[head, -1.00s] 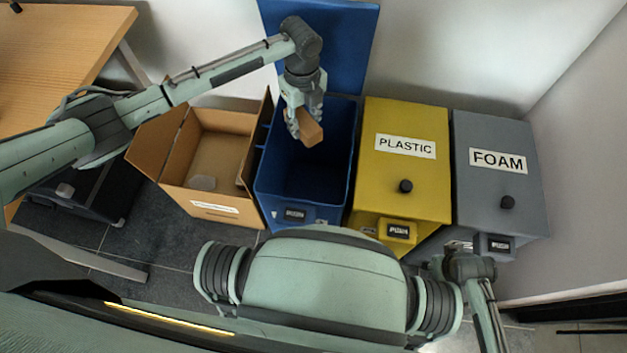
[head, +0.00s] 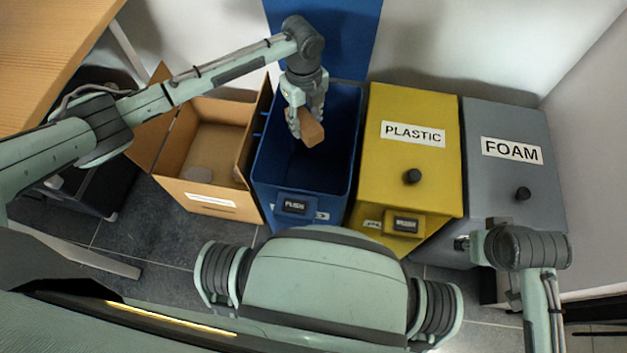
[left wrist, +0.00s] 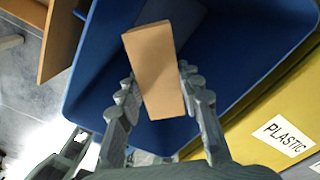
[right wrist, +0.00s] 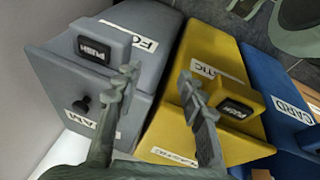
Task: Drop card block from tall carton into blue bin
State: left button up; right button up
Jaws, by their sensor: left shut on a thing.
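The card block (head: 312,134) is a small brown block held over the open blue bin (head: 352,160). My left gripper (head: 303,120) is shut on it, with the block between its fingers. In the left wrist view the block (left wrist: 155,70) hangs tilted between the fingers, with the blue bin interior (left wrist: 100,60) behind it. The tall carton (head: 210,190) stands open just left of the bin, with a pale flat thing inside. My right gripper (right wrist: 160,85) is open and empty, in front of the grey and yellow bins in the right wrist view.
The blue bin's lid (head: 330,40) stands raised at the back. The yellow PLASTIC bin (head: 410,160) and grey FOAM bin (head: 515,180) stand closed to its right. A wooden table (head: 55,50) is at the upper left, with a dark case (head: 95,190) below.

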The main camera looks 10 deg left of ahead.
pick_arm(q)
jog(key=shift+f, duration=0.15)
pick_arm(e)
jog(key=shift+s+r, duration=0.1)
jog(key=shift+r, duration=0.3)
pick_arm(q)
jog(key=o, duration=0.9)
jog(key=shift+o, duration=0.2)
notch_tip(320, 180, up, 12)
